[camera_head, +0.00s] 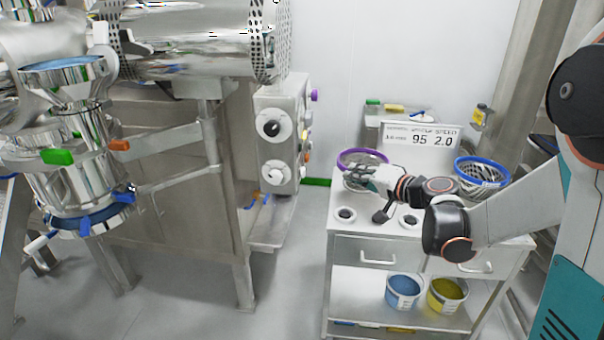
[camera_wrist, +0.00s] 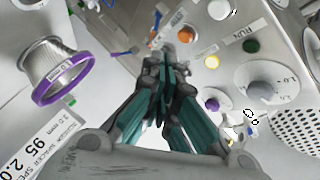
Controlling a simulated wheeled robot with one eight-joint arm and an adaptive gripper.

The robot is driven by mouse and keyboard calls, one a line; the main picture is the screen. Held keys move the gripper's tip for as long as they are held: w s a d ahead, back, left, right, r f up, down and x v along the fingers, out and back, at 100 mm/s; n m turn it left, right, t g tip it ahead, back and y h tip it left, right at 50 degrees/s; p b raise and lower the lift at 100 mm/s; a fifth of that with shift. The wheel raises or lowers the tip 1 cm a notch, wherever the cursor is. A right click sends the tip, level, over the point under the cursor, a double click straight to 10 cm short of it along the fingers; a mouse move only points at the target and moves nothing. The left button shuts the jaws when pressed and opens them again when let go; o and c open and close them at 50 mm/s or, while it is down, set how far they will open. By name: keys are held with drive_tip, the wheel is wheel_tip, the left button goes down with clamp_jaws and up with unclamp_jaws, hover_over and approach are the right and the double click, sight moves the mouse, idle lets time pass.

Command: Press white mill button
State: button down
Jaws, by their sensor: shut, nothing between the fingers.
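The mill control panel (camera_head: 283,130) is a grey box with dark-centred knobs and coloured buttons, left of my gripper in the head view. In the wrist view the panel (camera_wrist: 235,28) fills the upper right. I cannot tell which is the mill button. My gripper (camera_head: 368,176) is shut and empty, above the trolley and apart from the panel. In the wrist view its teal-sided fingers (camera_wrist: 168,72) point toward the panel's lower-left side.
A purple-rimmed sieve (camera_head: 362,156), a blue-rimmed sieve (camera_head: 482,163) and a display sign (camera_head: 420,141) stand on the trolley (camera_head: 345,235). Floor is clear between trolley and mill frame.

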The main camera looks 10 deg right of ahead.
sight(302, 173)
drive_tip(key=w+a, duration=0.2)
drive_tip(key=a, duration=0.6)
drive_tip(key=shift+w+a, duration=0.2)
drive_tip(key=shift+w, duration=0.2)
drive_tip(key=shift+a, duration=0.2)
idle(1.3)
drive_tip(key=shift+w+a, duration=0.1)
drive_tip(key=shift+a, duration=0.1)
